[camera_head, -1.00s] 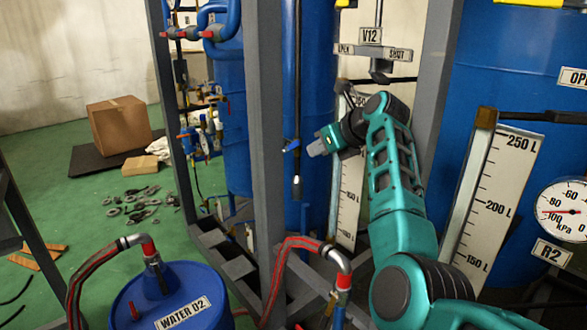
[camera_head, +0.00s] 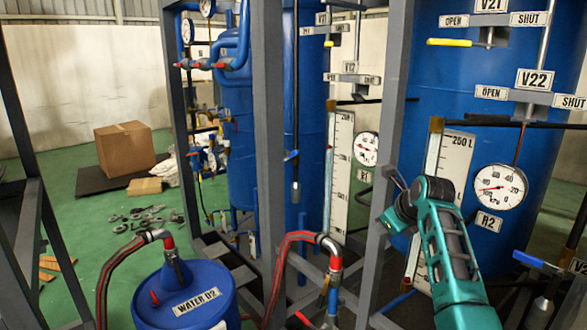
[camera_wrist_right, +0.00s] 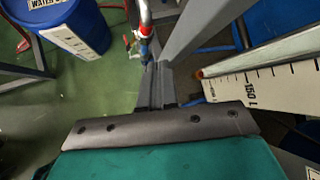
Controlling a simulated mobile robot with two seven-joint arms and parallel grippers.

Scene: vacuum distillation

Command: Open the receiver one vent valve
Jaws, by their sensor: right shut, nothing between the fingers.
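Receiver one is the blue tank (camera_head: 310,95) behind the frame, with the R1 tag (camera_head: 363,175) under its round gauge (camera_head: 366,148). Two tagged valves sit on it: V11 (camera_head: 322,18) above and V12 (camera_head: 350,67) below, each with small OPEN and SHUT plates. A dark handle (camera_head: 352,101) shows under V12. I cannot tell from the tags which valve is the vent. My right gripper (camera_head: 384,218) is shut and empty, right of and below the R1 gauge, apart from both valves, near a grey post. My left gripper is not in view.
Grey frame posts (camera_head: 270,150) stand before the tanks. The R2 tank (camera_head: 425,80) with V21 (camera_head: 490,5) and V22 (camera_head: 535,78) is at right. A blue water drum (camera_head: 185,300) with red hoses stands front left. Green floor (camera_head: 75,205) is partly open at left.

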